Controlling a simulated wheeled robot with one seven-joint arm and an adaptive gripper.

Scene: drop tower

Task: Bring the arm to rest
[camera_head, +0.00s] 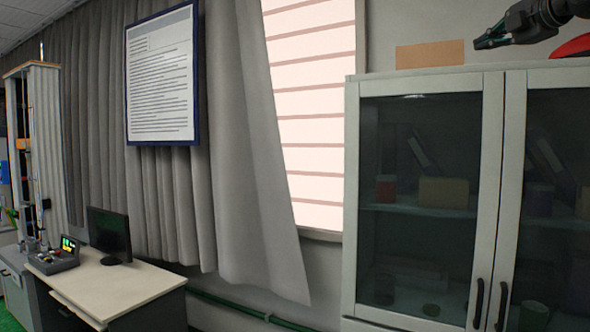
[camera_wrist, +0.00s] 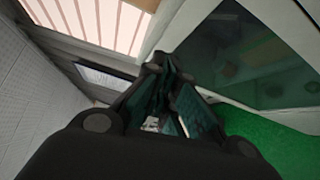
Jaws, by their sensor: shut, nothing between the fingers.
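My gripper (camera_head: 481,43) is at the upper right of the head view, with my arm coming in from the right edge. Its fingers point left, and it shows in front of the wall above the cabinet. In the wrist view my gripper (camera_wrist: 165,62) fills the lower middle, its fingers closed together with nothing held between them.
A glass-door cabinet (camera_head: 424,84) stands at the right, with a cardboard box (camera_head: 430,54) and a red object (camera_head: 572,47) at its top. A desk (camera_head: 112,287) with a monitor (camera_head: 109,233) and control box (camera_head: 56,262) stands at the left, beside the tower (camera_head: 45,150).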

